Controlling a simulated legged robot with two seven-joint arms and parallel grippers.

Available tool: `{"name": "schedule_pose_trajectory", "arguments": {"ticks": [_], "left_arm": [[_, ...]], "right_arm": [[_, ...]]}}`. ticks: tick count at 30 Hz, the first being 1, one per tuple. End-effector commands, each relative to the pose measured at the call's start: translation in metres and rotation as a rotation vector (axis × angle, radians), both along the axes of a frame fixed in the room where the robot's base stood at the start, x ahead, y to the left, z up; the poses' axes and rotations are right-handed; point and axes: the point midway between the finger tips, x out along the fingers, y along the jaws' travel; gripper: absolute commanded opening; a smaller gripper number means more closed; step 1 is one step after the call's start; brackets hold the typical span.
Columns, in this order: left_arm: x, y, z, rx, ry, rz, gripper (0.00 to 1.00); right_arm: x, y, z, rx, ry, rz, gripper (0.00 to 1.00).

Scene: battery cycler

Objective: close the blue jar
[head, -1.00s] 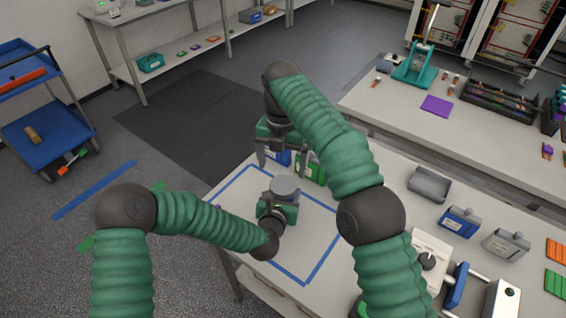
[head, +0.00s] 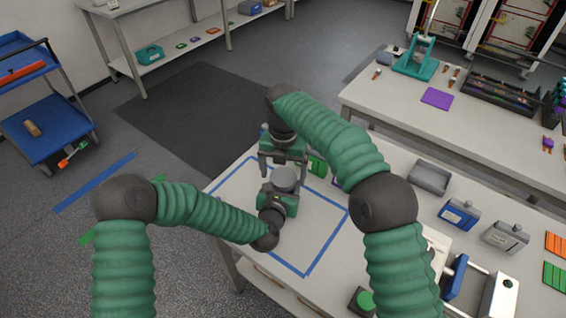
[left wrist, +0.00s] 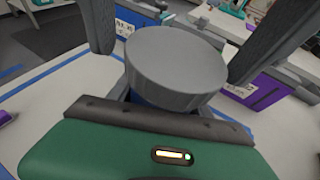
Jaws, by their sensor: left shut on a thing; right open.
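The blue jar (left wrist: 148,102) shows as a strip of blue under a wide round grey lid in the left wrist view. The lid (left wrist: 175,65) sits on top of the jar; whether it is fully seated I cannot tell. In the head view the lid (head: 286,177) is above the taped square. My left gripper (head: 282,195) is shut on the jar and hides most of it. My right gripper (head: 283,166) is open, just behind the lid in the head view. Its dark fingers stand on either side of the lid in the left wrist view, with no clear contact.
Blue tape (head: 328,243) marks a square on the white table. A grey tray (head: 429,177), a blue container (head: 459,213) and a grey container (head: 504,237) stand to the right. The square's front part is clear.

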Motion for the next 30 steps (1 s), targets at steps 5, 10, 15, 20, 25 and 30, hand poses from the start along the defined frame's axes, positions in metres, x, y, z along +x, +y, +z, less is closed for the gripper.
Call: {"name": "schedule_pose_trajectory", "arguments": {"ticks": [5, 10, 15, 20, 25, 30], "left_arm": [[0.0001, 0.0000, 0.0005, 0.000, -0.001, 0.000, 0.00], [0.0001, 0.0000, 0.0005, 0.000, -0.001, 0.000, 0.00], [0.0002, 0.0000, 0.0005, 0.000, -0.001, 0.000, 0.00], [0.0001, -0.0002, 0.0005, 0.000, -0.001, 0.000, 0.00], [0.0000, -0.0005, 0.0005, -0.001, -0.001, -0.001, 0.00], [-0.0001, -0.0007, 0.0005, 0.000, -0.001, -0.001, 0.00]], "right_arm": [[0.0000, 0.0000, -0.0044, 0.000, -0.001, 0.000, 0.88], [0.0001, 0.0000, -0.0042, 0.000, -0.001, 0.000, 0.85], [0.0000, 0.0001, -0.0041, 0.000, -0.001, 0.000, 0.63], [0.0000, 0.0003, -0.0039, 0.001, -0.001, 0.000, 0.42], [-0.0001, 0.0005, -0.0038, 0.001, -0.001, 0.001, 0.21], [-0.0001, 0.0007, -0.0037, 0.001, -0.001, -0.134, 0.21]]}}
